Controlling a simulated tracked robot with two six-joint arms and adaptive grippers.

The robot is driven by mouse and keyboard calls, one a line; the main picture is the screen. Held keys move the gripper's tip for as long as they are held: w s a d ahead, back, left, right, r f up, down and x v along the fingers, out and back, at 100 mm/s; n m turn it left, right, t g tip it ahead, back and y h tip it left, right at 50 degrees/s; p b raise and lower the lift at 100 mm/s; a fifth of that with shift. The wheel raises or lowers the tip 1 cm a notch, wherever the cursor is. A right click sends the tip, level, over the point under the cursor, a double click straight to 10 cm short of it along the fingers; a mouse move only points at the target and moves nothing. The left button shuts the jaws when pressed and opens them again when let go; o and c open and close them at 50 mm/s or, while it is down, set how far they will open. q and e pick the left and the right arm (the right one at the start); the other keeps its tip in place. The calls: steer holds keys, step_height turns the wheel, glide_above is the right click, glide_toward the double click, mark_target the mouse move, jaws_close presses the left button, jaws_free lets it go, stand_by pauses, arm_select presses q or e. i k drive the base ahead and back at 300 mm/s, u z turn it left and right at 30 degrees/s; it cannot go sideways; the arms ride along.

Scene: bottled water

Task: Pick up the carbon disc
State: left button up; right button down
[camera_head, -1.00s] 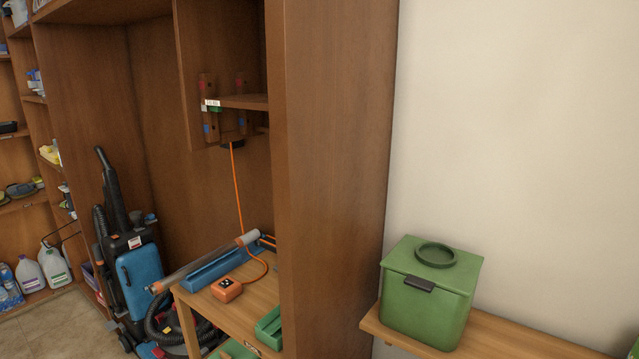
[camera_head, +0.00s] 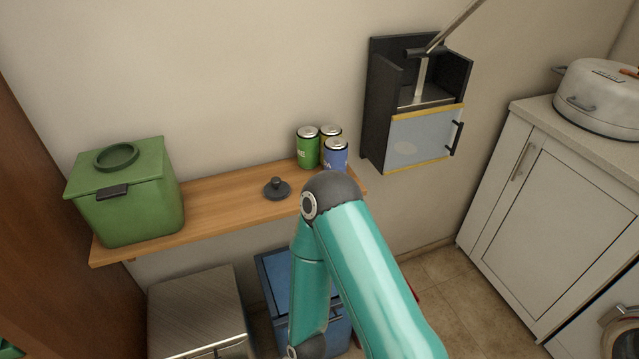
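A small dark grey disc with a knob on top (camera_head: 277,189) lies on the wooden wall shelf (camera_head: 215,203), between the green box and the cans. It is the only thing in view that fits the carbon disc. My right arm, teal with a dark elbow, rises in front of the shelf just right of the disc and bends down again. Its gripper is below the picture's edge. A sliver of teal shows at the bottom left corner, but my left gripper is not in view.
A green lidded box (camera_head: 130,195) stands at the shelf's left end. Several cans (camera_head: 308,150) stand at its right end. A dark wall-mounted can crusher (camera_head: 418,105) hangs further right. Bins (camera_head: 200,310) stand below the shelf. A white cabinet (camera_head: 575,200) is at the right.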

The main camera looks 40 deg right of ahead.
mark_target(278, 190)
steer(key=z, duration=0.95)
steer(key=i, duration=0.1)
steer(key=u, duration=1.7)
steer(key=k, duration=1.1)
steer(key=z, duration=1.25)
steer(key=i, duration=0.5)
steer(key=z, duration=0.05)
